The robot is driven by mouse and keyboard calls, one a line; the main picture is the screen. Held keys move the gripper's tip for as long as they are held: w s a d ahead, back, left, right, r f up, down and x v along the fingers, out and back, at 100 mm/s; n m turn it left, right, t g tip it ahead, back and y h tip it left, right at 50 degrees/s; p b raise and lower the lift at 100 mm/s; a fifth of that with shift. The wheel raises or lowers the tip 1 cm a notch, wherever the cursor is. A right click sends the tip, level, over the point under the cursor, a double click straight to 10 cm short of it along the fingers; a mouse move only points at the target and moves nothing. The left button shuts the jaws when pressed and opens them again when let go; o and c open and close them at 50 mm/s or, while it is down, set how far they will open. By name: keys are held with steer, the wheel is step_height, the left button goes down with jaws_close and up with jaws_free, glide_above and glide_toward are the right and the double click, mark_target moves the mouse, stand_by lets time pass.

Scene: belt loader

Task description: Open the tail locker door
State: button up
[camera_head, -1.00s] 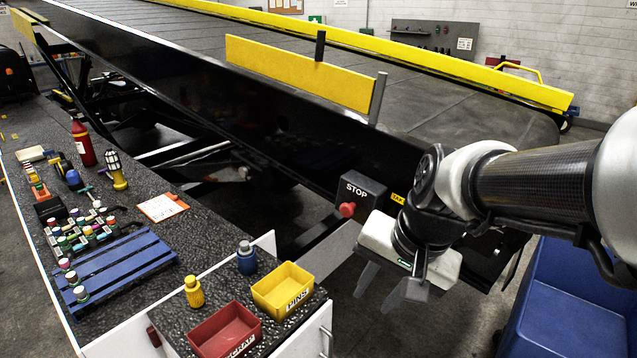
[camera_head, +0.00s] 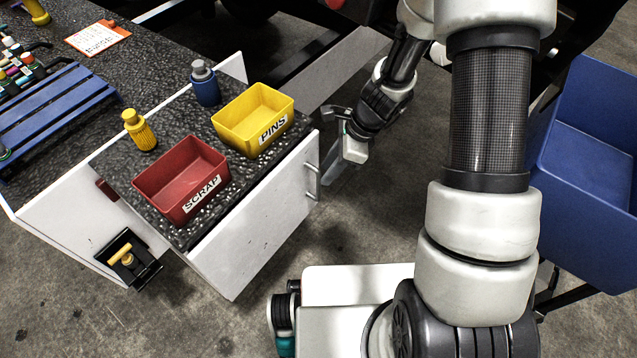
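The white locker door (camera_head: 262,215) is on the near right side of the cabinet end under the bins. It looks closed, flush with the cabinet. Its metal bar handle (camera_head: 312,182) stands near the door's right edge. My gripper (camera_head: 328,152) is just right of the handle and the cabinet corner, with its fingers spread apart and pointing left. I see nothing between the fingers. I cannot tell whether the lower finger touches the handle, but a gap seems to show.
A yellow PINS bin (camera_head: 253,117) and a red SCRAP bin (camera_head: 181,180) sit on the dark countertop (camera_head: 112,165). A blue container (camera_head: 590,175) stands at right. A black bracket with a yellow knob (camera_head: 125,257) sticks out at lower left. Floor before the door is partly clear.

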steer(key=b, duration=0.2)
glide_above(319, 198)
steer(key=f, duration=0.6)
steer(key=shift+w+a+f, duration=0.1)
steer(key=shift+w+f, duration=0.2)
steer(key=shift+w, duration=0.1)
jaws_close()
